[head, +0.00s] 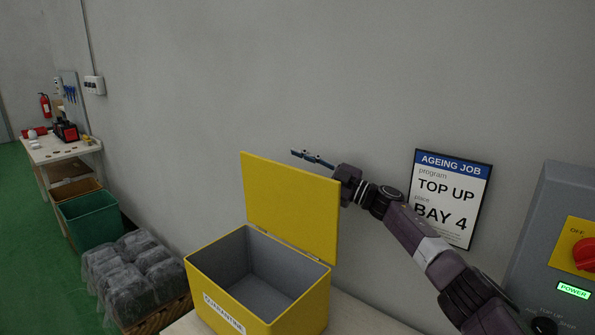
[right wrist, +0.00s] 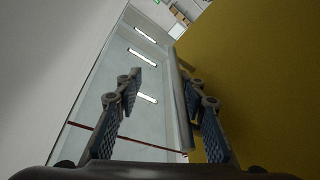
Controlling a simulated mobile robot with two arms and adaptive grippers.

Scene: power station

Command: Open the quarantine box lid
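The yellow quarantine box (head: 262,290) stands on a pale surface, its grey inside empty as far as it shows. Its yellow lid (head: 290,205) stands open, upright at the back edge. My right gripper (head: 312,158) is at the lid's upper right corner, its fingers pointing left above the top edge. In the right wrist view the fingers (right wrist: 160,100) are apart, with the lid (right wrist: 255,70) filling the right side and its edge showing between them. I cannot tell whether a finger touches the lid. My left gripper is not in view.
A wall lies close behind the box, with a sign (head: 447,198) on it. A grey panel with a red knob (head: 585,254) is at right. A crate of wrapped items (head: 130,275), a green bin (head: 90,217) and a workbench (head: 60,148) stand at left.

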